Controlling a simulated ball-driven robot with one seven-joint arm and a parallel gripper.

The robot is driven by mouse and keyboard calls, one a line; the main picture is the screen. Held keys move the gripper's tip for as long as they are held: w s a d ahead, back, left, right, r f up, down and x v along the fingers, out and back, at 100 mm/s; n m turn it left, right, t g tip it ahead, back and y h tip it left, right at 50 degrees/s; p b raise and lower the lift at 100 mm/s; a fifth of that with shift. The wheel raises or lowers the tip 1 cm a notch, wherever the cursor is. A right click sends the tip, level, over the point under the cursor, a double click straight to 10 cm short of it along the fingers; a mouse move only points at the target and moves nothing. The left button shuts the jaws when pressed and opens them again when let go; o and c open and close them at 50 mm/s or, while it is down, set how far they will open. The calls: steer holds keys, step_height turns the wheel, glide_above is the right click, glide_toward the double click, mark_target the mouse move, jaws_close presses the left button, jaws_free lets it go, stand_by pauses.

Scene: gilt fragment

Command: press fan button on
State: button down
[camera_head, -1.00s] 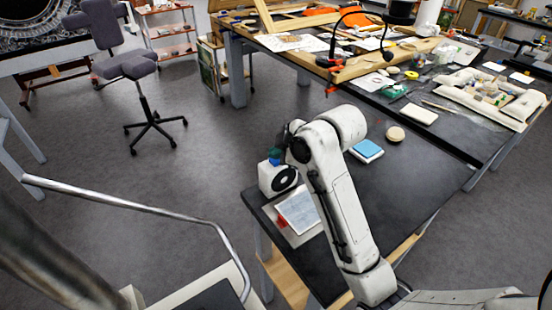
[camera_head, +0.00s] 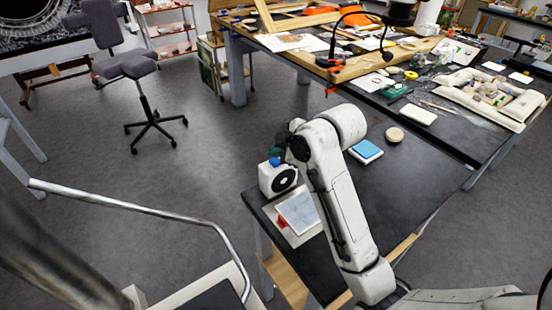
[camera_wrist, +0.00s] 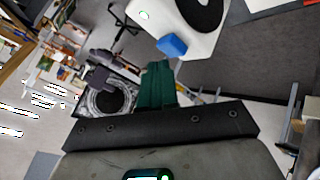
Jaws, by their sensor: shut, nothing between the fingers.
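The fan (camera_head: 266,181) is a white box with a round black grille, upright at the near-left corner of the dark table. A blue button (camera_head: 274,161) is on its top. My gripper (camera_head: 278,150) is just above the button, its teal fingers partly hidden by my dark wrist. In the wrist view, the gripper (camera_wrist: 157,70) is shut and empty. The blue button (camera_wrist: 172,45) shows just beyond the fingertips, on the white fan (camera_wrist: 185,22). Whether the fingertips touch the button is hard to tell.
A tablet-like panel (camera_head: 299,212) on a pale sheet lies beside the fan. A workbench with tools and trays (camera_head: 483,94) stands behind. An office chair (camera_head: 140,75) is on the floor at left.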

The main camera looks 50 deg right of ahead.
step_height(320, 180, up, 6)
steer(key=p, duration=0.6)
